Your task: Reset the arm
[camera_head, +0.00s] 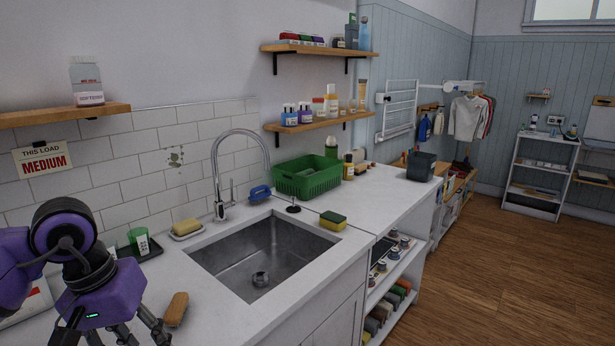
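My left arm, in purple and black, comes in at the lower left of the head view. Its gripper (108,336) points down over the counter to the left of the sink. Its finger links are spread wide apart, so it looks open. The fingertips are cut off by the bottom edge, and nothing is seen held in the visible part. A brown brush-like block (176,309) lies on the counter just right of the gripper. My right arm and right gripper are not in view.
A white counter holds a steel sink (258,275) with a tall faucet (216,170). Around it are a green basket (308,177), sponge (333,221), soap dish (187,231) and dark tray (139,249). A wooden shelf (62,115) overhangs the left. Open floor lies right.

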